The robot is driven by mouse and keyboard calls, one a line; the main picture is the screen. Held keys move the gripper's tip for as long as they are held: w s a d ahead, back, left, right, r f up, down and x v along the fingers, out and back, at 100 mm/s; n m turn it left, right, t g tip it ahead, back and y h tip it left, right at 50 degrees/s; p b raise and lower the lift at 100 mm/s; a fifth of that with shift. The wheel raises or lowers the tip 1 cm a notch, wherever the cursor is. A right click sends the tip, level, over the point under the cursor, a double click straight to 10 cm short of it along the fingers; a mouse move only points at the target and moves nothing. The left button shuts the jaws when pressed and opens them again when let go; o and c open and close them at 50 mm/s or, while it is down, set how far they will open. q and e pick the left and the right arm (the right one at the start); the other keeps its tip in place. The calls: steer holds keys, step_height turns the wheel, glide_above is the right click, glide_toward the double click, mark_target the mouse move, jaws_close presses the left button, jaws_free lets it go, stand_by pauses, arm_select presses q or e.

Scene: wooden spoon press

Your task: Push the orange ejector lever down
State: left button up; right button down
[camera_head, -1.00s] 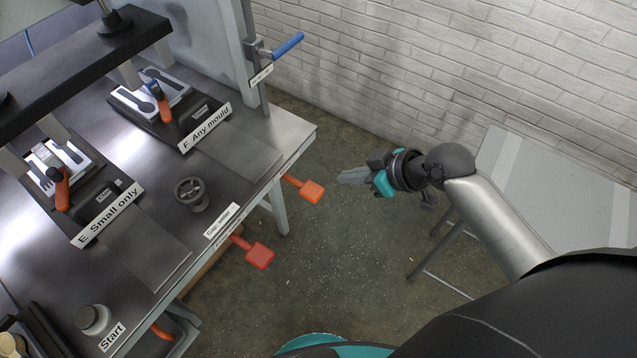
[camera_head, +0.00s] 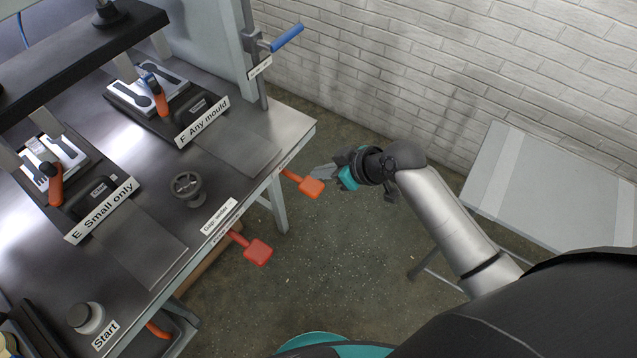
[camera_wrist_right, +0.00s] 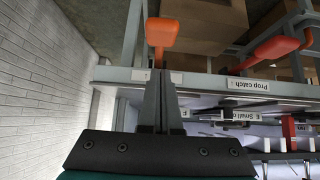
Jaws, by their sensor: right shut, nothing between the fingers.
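The orange ejector lever (camera_head: 311,187) sticks out from the table's front edge, ending in a flat orange paddle. It also shows in the right wrist view (camera_wrist_right: 163,32), just beyond my fingertips. My right gripper (camera_head: 315,171) is shut and empty, its fingertips beside the paddle at its upper right. In the right wrist view the shut fingers (camera_wrist_right: 161,80) point toward the lever; whether they touch it I cannot tell. My left gripper is not in view.
A second, redder lever (camera_head: 258,253) juts out nearer to me; in the wrist view a "Prop catch" label (camera_wrist_right: 250,85) sits near it. The steel table (camera_head: 240,120) is at left. A grey side table (camera_head: 560,190) stands at right. Open floor lies between.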

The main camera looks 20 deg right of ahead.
mark_target(308, 184)
steer(key=f, duration=0.1)
steer(key=f+b, duration=0.1)
steer(key=f, duration=0.3)
steer(key=shift+w+a, duration=0.25)
steer(key=shift+w, duration=0.1)
